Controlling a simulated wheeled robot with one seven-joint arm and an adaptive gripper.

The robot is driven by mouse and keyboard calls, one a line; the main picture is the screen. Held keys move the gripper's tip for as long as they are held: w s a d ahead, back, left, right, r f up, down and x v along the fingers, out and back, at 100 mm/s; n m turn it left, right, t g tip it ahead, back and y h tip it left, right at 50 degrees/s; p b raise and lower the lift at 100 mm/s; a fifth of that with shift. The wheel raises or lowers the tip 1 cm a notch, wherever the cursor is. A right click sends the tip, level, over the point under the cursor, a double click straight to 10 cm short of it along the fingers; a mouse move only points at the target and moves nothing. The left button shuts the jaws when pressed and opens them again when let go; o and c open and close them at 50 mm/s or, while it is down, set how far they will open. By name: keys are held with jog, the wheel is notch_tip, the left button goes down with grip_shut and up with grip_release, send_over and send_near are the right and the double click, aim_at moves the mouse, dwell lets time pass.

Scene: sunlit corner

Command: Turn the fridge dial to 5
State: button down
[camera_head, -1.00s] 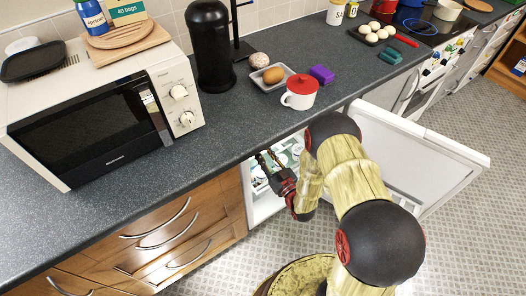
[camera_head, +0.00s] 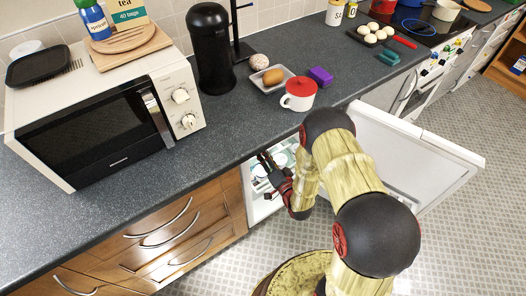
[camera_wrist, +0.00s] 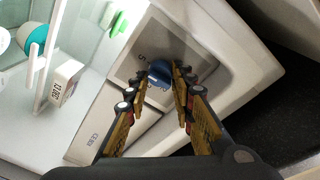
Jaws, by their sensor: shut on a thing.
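The fridge dial (camera_wrist: 158,75) is a blue round knob on a grey panel (camera_wrist: 178,48) inside the fridge, seen in the wrist view. A small mark like a 5 is printed on the panel just left of the dial; the other markings are not readable. My gripper (camera_wrist: 164,84) is shut on the dial, one finger on each side. In the head view my gripper (camera_head: 270,168) reaches into the open fridge (camera_head: 262,208) under the counter, and the dial is hidden there. The white fridge door (camera_head: 415,150) stands open to the right, behind my arm.
A small white box (camera_wrist: 62,82) and a teal and white item (camera_wrist: 32,38) stand inside the fridge, left of my gripper. The counter (camera_head: 225,135) lies above the opening, with a red-lidded white mug (camera_head: 299,98) near its edge. Wooden drawers (camera_head: 165,235) are at the left.

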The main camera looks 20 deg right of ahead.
jog(key=shift+s+f+m, duration=0.1)
jog(key=shift+f+m, duration=0.05)
jog(key=shift+m, duration=0.45)
jog(key=c, duration=1.5)
grip_release()
jog(key=v, duration=1.1)
jog(key=shift+s, duration=0.4)
